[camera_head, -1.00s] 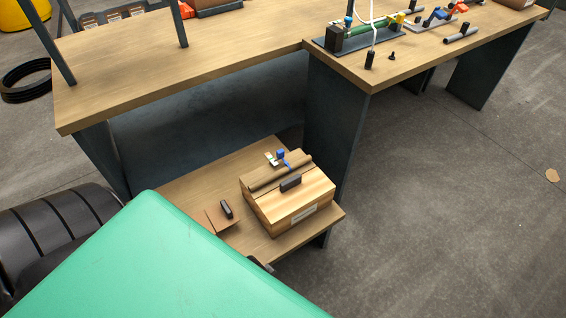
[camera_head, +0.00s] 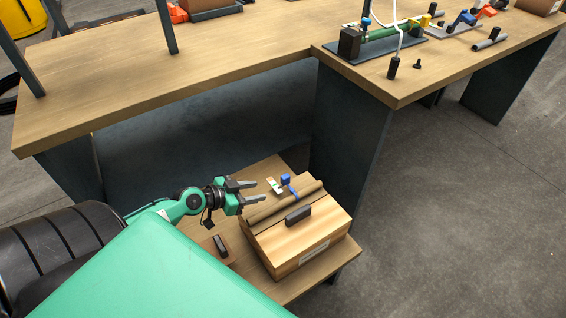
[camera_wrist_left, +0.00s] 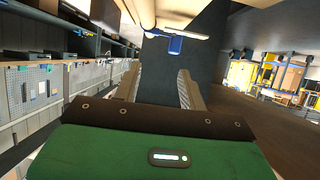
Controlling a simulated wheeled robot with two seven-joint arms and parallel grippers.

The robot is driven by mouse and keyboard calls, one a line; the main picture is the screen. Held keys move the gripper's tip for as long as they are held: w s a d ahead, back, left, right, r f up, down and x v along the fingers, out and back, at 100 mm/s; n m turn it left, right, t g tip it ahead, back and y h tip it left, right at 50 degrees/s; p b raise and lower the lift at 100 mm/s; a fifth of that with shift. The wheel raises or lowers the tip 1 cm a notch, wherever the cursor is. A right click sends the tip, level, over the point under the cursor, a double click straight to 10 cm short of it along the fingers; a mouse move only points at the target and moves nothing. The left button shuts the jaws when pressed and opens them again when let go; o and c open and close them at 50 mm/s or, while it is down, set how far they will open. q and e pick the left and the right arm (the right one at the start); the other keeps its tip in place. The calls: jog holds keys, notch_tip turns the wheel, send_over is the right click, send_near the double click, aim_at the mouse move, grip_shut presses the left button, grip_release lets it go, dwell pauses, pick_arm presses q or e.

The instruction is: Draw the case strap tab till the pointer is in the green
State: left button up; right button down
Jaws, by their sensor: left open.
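The wooden case (camera_head: 310,242) with a black handle (camera_head: 298,215) sits on the low shelf. A blue strap tab (camera_head: 286,180) stands at its back edge, with a blue strap piece running over the case's rolled top. A small pale plate (camera_head: 274,186) with green and red marks lies beside the tab; its pointer is too small to read. My left gripper (camera_head: 261,191) is open and empty, its fingers pointing right toward the tab but apart from it. In the left wrist view the blue tab (camera_wrist_left: 175,46) is ahead of and above the open fingers (camera_wrist_left: 160,78). My right gripper is out of view.
The low shelf (camera_head: 318,284) also carries a small block with a black grip (camera_head: 220,246), left of the case. The workbench (camera_head: 200,75) overhangs behind, and its dark side panel (camera_head: 345,140) stands close behind the case. Open floor lies to the right.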

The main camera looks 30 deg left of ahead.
aim_at(283, 177)
pick_arm(q)
jog(key=shift+t+y, duration=0.3)
jog(key=x, duration=0.4)
jog(key=a+x, duration=0.1)
jog(key=x, duration=0.3)
jog(key=w+a+r+x, duration=0.1)
jog(key=x, duration=0.3)
jog(key=shift+w+f+p, duration=0.1)
jog(key=shift+w+p, duration=0.25)
jog(key=shift+p, duration=0.05)
jog(key=shift+x, duration=0.75)
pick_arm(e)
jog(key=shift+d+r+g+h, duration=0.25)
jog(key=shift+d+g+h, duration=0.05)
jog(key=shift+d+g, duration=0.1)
pick_arm(q)
jog(key=shift+d, duration=0.1)
grip_shut()
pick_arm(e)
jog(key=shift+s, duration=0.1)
